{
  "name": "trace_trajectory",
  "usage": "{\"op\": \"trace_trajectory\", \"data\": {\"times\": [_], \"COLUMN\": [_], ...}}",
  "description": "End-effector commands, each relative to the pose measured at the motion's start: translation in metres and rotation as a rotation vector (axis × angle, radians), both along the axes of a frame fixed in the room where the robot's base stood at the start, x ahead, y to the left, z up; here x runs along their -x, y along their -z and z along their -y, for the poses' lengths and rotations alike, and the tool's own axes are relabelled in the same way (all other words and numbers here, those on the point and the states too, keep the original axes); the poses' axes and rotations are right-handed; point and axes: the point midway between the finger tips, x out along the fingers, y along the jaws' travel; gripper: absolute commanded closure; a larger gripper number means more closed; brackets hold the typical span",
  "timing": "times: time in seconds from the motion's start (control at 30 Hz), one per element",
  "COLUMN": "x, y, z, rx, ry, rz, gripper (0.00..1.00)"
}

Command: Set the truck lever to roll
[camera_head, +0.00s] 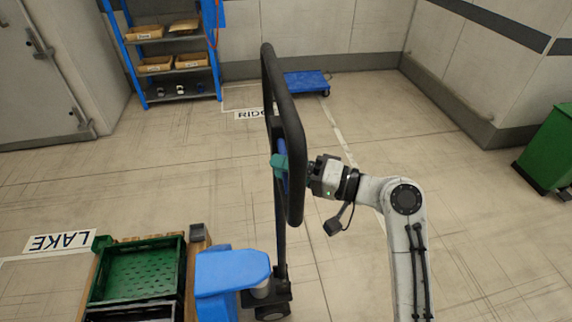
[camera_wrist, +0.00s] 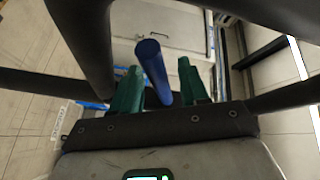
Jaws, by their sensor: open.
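The truck has a blue body (camera_head: 230,268) at the bottom centre of the head view, with a tall black loop handle (camera_head: 292,120) rising from it. A blue lever (camera_wrist: 152,62) with a rounded end stands between my gripper's two green fingers in the wrist view. In the head view only a bit of the lever's blue shows inside the loop, mostly hidden by the fingers and handle frame. My gripper (camera_head: 281,165) reaches into the loop from the right. Its fingers (camera_wrist: 160,68) are open, one on each side of the lever; the right finger stands apart from it. The lever's setting cannot be told.
A green crate (camera_head: 137,273) rests on a wooden pallet left of the truck. A blue shelf (camera_head: 183,100) with cardboard boxes and a blue cart (camera_head: 306,82) stand at the back. A green bin (camera_head: 550,150) is at the far right. The floor between is clear.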

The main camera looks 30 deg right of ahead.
Motion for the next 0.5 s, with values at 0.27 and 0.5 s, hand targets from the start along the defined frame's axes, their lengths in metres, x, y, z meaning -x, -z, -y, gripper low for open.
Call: {"op": "trace_trajectory", "data": {"times": [0.27,0.5], "x": [-0.0022,-0.0020], "y": [0.0003,0.0004], "z": [-0.0019,-0.0017], "rx": [0.000,0.001], "ry": [0.000,0.000], "rz": [0.000,-0.001], "gripper": [0.56,0.74]}}
